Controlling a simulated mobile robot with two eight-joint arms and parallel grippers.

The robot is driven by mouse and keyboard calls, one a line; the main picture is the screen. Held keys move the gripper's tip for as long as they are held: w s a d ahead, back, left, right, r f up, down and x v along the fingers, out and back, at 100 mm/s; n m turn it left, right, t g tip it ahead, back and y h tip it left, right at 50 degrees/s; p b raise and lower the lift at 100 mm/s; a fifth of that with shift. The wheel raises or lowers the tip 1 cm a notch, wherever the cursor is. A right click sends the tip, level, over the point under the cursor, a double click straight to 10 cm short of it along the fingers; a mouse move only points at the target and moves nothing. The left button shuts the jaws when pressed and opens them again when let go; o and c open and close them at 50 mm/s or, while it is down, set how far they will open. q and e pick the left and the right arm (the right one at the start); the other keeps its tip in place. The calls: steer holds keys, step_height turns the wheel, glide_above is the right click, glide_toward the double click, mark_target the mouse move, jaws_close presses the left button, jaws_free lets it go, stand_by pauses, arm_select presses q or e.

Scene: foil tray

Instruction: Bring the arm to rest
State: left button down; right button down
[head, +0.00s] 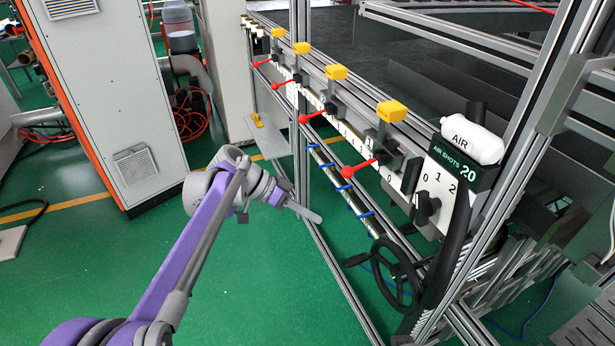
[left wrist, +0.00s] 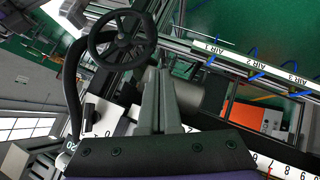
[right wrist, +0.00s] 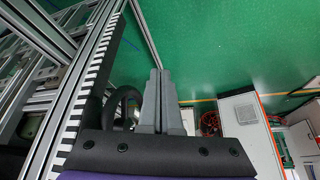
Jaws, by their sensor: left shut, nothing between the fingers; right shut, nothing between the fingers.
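My left arm reaches in from the lower left of the head view, purple and grey. Its gripper (head: 316,216) is shut and empty, held over the green floor to the left of the machine frame. In the left wrist view the two grey fingers (left wrist: 160,72) are together with nothing between them. My right gripper does not show in the head view. In the right wrist view its fingers (right wrist: 160,74) are closed together and empty, beside the metal frame, with green floor beyond. No foil tray can be made out.
An aluminium machine frame (head: 322,255) with red levers (head: 362,168) and yellow blocks (head: 391,111) stands to the right. A black handwheel (head: 398,272) sits low, below the AIR SHOTS panel (head: 440,180). A grey cabinet (head: 110,90) stands back left.

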arm_select(q)
steer(key=s+a+f+n+t+y, duration=0.2)
steer(key=s+a+f+n+y, duration=0.1)
steer(key=s+a, duration=0.4)
steer(key=s+a+f+n+t+y, duration=0.2)
steer(key=s+a+f+n, duration=0.3)
steer(key=s, duration=0.6)
steer(key=s+a+f+n+t+y, duration=0.2)
steer(key=s+a+f+n+y, duration=0.1)
steer(key=s+a, duration=0.6)
steer(key=shift+f+n+y, duration=0.4)
steer(key=shift+f+y, duration=0.4)
steer(key=shift+y, duration=0.3)
steer(key=shift+d, duration=0.15)
